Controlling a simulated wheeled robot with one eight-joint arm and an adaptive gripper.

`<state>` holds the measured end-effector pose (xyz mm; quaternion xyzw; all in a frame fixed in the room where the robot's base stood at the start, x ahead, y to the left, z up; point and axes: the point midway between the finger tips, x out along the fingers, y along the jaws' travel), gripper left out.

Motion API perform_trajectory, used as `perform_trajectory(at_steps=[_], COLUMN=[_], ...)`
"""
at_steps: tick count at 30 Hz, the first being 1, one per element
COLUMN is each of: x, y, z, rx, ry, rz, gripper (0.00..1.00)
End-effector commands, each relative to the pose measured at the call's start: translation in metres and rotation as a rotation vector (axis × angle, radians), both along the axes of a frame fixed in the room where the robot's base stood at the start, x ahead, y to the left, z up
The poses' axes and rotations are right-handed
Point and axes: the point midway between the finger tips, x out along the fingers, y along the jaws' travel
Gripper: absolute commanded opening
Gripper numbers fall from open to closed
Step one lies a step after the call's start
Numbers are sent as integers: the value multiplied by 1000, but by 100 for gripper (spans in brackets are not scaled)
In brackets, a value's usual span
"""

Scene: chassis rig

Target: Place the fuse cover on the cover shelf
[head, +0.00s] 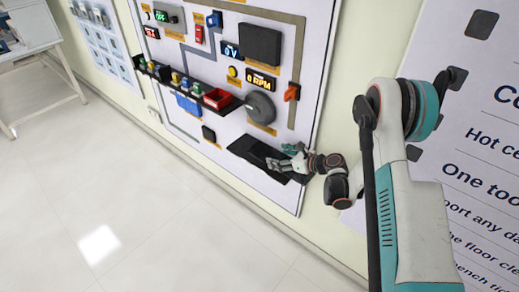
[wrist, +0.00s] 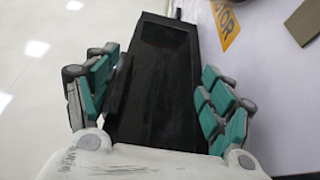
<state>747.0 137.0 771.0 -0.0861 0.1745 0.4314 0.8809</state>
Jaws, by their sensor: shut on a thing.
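The black cover shelf (head: 252,152) juts from the lower right of the white panel. My gripper (head: 288,160) is at the shelf's right end. In the wrist view, my gripper's teal-padded fingers (wrist: 163,95) stand either side of a dark piece, which I take to be the fuse cover (wrist: 155,112). The fingers are shut on it. The shelf's far end (wrist: 165,32) shows beyond it. Both are black, so their border is hard to make out, and I cannot tell whether the cover touches the shelf. In the head view my gripper hides most of the cover.
A round grey knob (head: 261,108) and a red switch (head: 291,92) are above the shelf. A large black block (head: 260,44) is higher on the panel. A rail with a red bin (head: 218,99) is to the left. The floor in front is clear.

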Motion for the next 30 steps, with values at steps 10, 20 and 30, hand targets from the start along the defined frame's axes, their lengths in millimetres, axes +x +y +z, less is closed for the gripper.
perform_trajectory(at_steps=[10, 20, 30], x=[45, 61, 65], y=[59, 78, 82], z=[-4, -2, -38], rx=[0, 0, 0], ry=[0, 0, 0], rz=[2, 0, -1], gripper=[42, 42, 42])
